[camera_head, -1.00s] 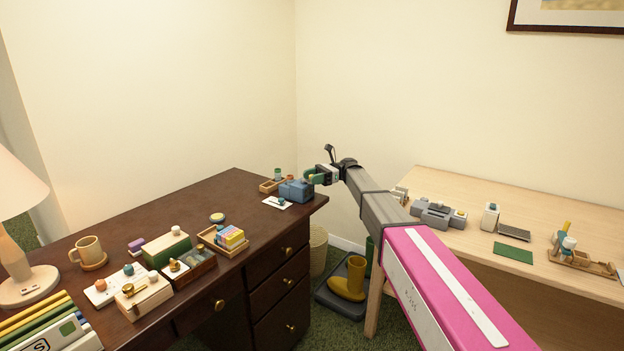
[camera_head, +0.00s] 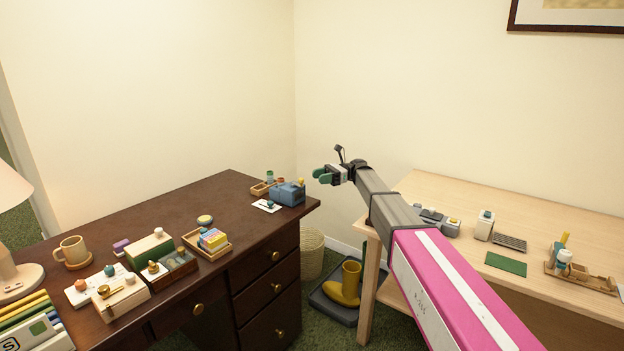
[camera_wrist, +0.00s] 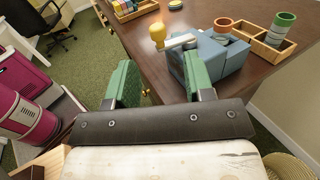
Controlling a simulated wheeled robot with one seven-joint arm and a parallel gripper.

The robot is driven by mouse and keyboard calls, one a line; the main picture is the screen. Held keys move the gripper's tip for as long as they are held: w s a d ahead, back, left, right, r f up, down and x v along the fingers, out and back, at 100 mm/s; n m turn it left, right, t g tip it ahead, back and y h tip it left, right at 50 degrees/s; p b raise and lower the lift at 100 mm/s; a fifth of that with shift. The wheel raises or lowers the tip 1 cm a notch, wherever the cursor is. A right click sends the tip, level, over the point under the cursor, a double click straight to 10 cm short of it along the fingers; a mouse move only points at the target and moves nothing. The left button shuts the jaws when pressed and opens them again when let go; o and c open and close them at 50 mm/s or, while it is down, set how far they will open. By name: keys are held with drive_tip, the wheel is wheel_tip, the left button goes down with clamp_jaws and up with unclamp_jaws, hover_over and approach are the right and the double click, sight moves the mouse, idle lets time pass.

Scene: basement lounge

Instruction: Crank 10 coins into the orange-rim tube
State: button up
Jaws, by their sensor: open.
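A blue-grey coin machine (camera_head: 288,193) sits at the right end of the dark desk. My gripper (camera_wrist: 160,82), with green fingers, is open and empty. It is just off the desk's right end, apart from the knob, which lies beyond the fingertips. Coins inside the tube are not visible.
A white card (camera_head: 267,206) lies in front of the machine. A tray of colored boxes (camera_head: 211,240) and a mug (camera_head: 72,252) are further left on the desk. The pale table (camera_head: 450,195) is on the right.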

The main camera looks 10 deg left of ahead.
sight(297, 184)
drive_tip(key=s+d+m+t+y, duration=0.25)
drive_tip(key=s+m+t, duration=0.7)
drive_tip(key=t, duration=0.75)
drive_tip(key=shift+m+y, duration=0.35)
drive_tip(key=shift+m, duration=0.6)
drive_tip(key=x, duration=0.7)
drive_tip(key=w+x, duration=0.1)
drive_tip(key=x, duration=0.3)
drive_tip(key=shift+w+a+f, duration=0.1)
drive_tip(key=shift+a, duration=0.05)
drive_tip(key=shift+c, duration=0.3)
clamp_jaws()
